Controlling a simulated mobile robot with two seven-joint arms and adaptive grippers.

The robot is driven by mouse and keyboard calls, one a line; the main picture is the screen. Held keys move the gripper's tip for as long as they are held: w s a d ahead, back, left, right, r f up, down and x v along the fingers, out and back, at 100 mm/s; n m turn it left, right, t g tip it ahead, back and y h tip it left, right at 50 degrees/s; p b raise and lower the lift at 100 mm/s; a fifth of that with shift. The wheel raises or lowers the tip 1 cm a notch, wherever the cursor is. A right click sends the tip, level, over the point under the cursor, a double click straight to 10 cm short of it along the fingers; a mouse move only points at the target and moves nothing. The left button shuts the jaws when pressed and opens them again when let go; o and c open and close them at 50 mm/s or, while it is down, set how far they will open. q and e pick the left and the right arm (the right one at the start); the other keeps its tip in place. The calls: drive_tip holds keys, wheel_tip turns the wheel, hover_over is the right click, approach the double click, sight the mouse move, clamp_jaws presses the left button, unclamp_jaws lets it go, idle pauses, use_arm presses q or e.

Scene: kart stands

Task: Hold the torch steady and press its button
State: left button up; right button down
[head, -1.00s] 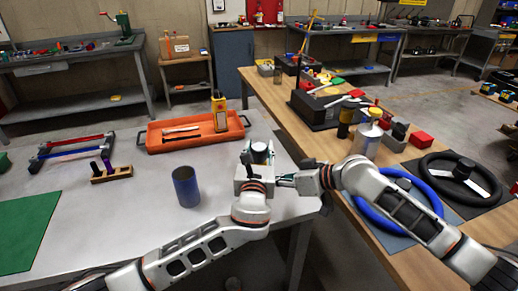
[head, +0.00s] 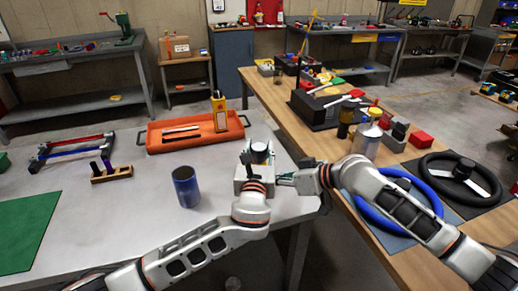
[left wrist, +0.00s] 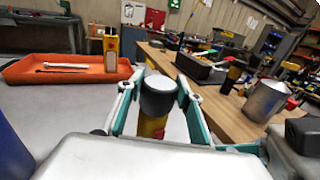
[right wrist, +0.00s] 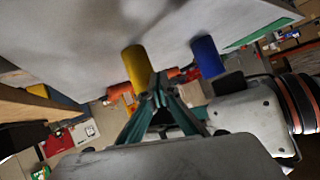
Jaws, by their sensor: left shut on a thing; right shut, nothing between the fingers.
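The torch (head: 260,151) stands upright at the right edge of the grey table, its dark head and pale top uppermost. My left gripper (head: 257,163) is shut around it. The left wrist view shows the torch's dark head (left wrist: 158,98) between the teal fingers, with a red spot (left wrist: 158,134) on the yellow body below. My right gripper (head: 282,180) is shut and empty, just right of the left gripper. In the right wrist view its fingertips (right wrist: 158,93) are close to the yellow torch body (right wrist: 138,68); I cannot tell whether they touch it.
A blue cylinder (head: 186,187) stands left of my left gripper. Behind are an orange tray (head: 195,144) with tools and a yellow box (head: 219,113). A wooden bench (head: 285,105) with a blue steering wheel (head: 362,205) lies to the right.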

use_arm(q)
drive_tip(key=shift+f, duration=0.1)
use_arm(e)
drive_tip(key=shift+w, duration=0.15)
idle(0.3)
drive_tip(key=shift+w+a, duration=0.2)
drive_tip(key=shift+w, duration=0.15)
idle(0.4)
drive_tip(key=shift+s+d, duration=0.2)
drive_tip(key=shift+s, duration=0.3)
drive_tip(key=shift+s, duration=0.1)
drive_tip(key=shift+s+d, duration=0.4)
drive_tip(key=shift+s, duration=0.5)
drive_tip(key=shift+s+d, duration=0.35)
drive_tip(key=shift+s, duration=0.55)
drive_tip(key=shift+s+d, duration=0.4)
drive_tip(key=shift+s, duration=0.5)
